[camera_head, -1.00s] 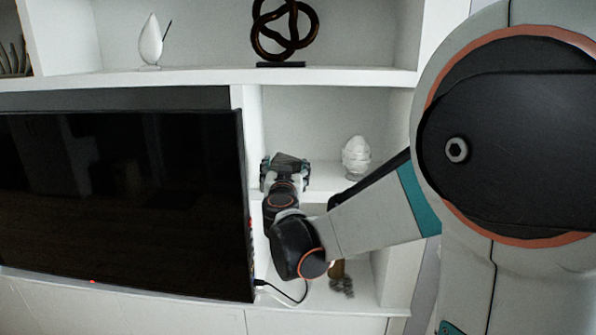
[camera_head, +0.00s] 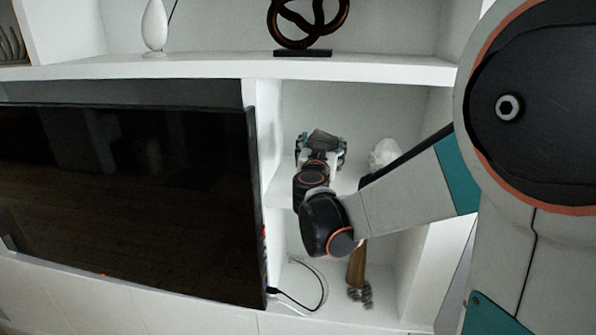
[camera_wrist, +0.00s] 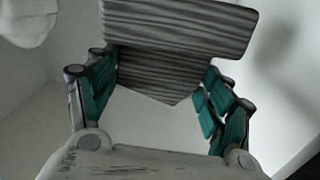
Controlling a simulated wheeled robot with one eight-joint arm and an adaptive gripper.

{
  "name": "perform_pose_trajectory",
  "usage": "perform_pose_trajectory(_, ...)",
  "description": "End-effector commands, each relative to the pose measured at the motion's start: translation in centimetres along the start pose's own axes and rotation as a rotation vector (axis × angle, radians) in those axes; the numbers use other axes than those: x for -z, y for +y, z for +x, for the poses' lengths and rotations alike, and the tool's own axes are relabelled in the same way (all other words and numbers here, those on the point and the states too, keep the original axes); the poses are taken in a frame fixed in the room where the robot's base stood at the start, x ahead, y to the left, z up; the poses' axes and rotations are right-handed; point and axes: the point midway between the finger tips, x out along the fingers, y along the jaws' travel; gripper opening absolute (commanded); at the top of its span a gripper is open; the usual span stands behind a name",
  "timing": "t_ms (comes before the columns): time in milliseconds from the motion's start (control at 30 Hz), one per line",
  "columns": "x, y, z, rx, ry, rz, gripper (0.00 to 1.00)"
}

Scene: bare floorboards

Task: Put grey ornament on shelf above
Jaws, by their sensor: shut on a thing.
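My gripper (camera_head: 321,150) is shut on the grey ornament (camera_head: 325,137). In the wrist view the ornament (camera_wrist: 185,40) is a dark grey, wavy-striped block with a pointed lower edge, held between teal finger pads of my gripper (camera_wrist: 160,82). My gripper is inside the white cubby right of the TV, above its middle shelf (camera_head: 282,190) and left of a white ornament. The upper shelf (camera_head: 390,70) runs above this cubby. My wrist hides part of the middle shelf.
The white ornament (camera_head: 384,153) stands close to my arm and also shows in the wrist view (camera_wrist: 28,20). A dark knot sculpture (camera_head: 303,52) and a white teardrop ornament (camera_head: 155,25) stand on the upper shelf, with bare space between. The TV (camera_head: 130,190) is at left.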

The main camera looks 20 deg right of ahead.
Motion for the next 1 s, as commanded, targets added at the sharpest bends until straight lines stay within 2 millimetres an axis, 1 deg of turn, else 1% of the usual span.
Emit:
perform_pose_trajectory(33,-0.8,0.0,0.1,0.000,0.000,0.000,0.47)
perform_pose_trajectory(100,-1.7,0.1,0.1,0.000,0.000,0.000,0.47)
perform_pose_trajectory(267,-2.9,0.2,0.0,0.000,0.000,0.000,0.47)
perform_pose_trajectory(533,-6.2,0.5,0.1,0.000,0.000,0.000,0.47)
perform_pose_trajectory(633,-6.7,0.6,0.0,0.000,0.000,0.000,0.47)
perform_pose_trajectory(1000,-7.0,0.7,0.0,0.000,0.000,0.000,0.47)
